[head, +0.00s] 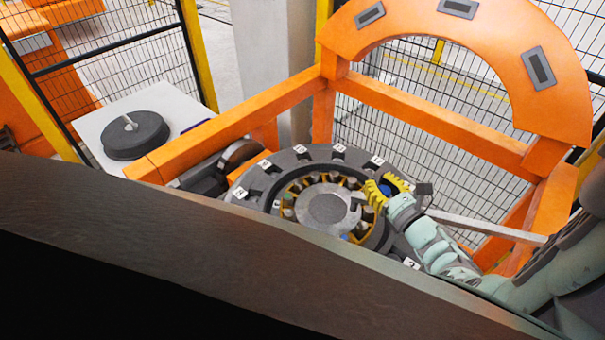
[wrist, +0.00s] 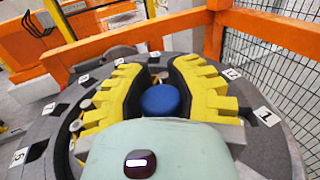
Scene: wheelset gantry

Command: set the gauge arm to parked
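My gripper (head: 385,191) is over the right side of the round dark wheelset ring (head: 283,160) in the head view. In the wrist view its two yellow-padded fingers (wrist: 160,88) are spread apart, with a blue round cap (wrist: 160,100) between them. Gaps show on both sides of the cap; I cannot tell its depth relative to the fingertips. A pale grey bar (head: 490,226) runs right from beside my gripper towards the orange frame. It may be the gauge arm, but I cannot tell for sure.
The ring carries numbered white tags and several grey pegs around a central disc (head: 328,208). An orange gantry frame (head: 430,118) with a large arch (head: 560,90) stands behind and right. A white table (head: 180,112) with a black disc (head: 136,136) stands left. Mesh fencing encloses the area.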

